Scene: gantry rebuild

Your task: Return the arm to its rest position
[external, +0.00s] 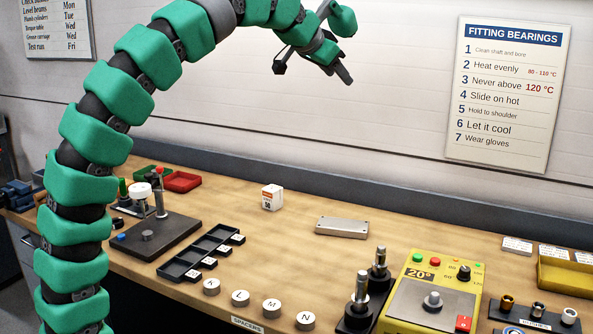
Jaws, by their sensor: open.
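My green, segmented arm rises from the lower left of the external view and arches over the top. My gripper (340,72) is high above the bench, in front of the white wall. It is open, and I see nothing held in it. It is well clear of everything on the wooden workbench (270,235). Part of the arm's arch is cut off by the top edge of the picture.
The bench holds a black slotted tray (201,253), a small white box (271,197), a grey block (341,227), several round spacers (240,298), dark upright posts (379,268) and a yellow heater unit (430,295).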

